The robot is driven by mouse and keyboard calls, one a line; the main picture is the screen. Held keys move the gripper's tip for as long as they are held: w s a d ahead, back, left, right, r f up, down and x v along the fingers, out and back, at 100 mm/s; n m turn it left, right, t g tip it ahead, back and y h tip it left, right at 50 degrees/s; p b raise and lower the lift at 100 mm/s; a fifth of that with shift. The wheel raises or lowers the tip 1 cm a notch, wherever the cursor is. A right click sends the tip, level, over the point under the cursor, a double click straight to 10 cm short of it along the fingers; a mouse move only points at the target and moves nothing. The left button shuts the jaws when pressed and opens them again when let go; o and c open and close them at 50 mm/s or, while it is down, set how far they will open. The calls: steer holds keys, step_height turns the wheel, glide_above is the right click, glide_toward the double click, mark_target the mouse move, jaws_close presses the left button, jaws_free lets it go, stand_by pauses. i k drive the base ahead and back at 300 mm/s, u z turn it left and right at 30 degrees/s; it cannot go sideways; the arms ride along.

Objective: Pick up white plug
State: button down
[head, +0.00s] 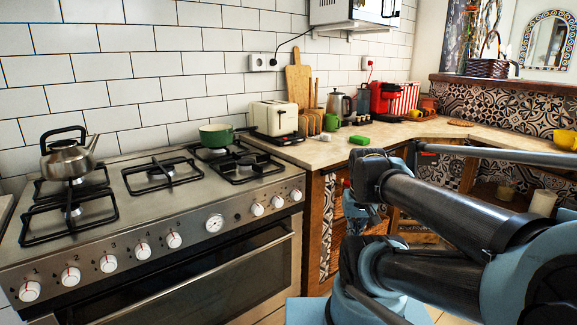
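I cannot make out a loose white plug in the head view. A white wall socket (262,63) is on the tiled wall above the counter, with a black cord running up from it to the right. A second white socket (367,63) with a red plug is further right on the wall. My dark and blue arm fills the lower right and covers part of the counter front and floor. I cannot make out my gripper's fingers.
A stove (150,215) with a steel kettle (68,157) and green pan (216,135) stands at left. A wicker basket (487,68) sits on the ledge.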

mark_target(325, 136)
steer(key=z, duration=0.45)
steer(key=i, duration=1)
steer(key=u, duration=0.2)
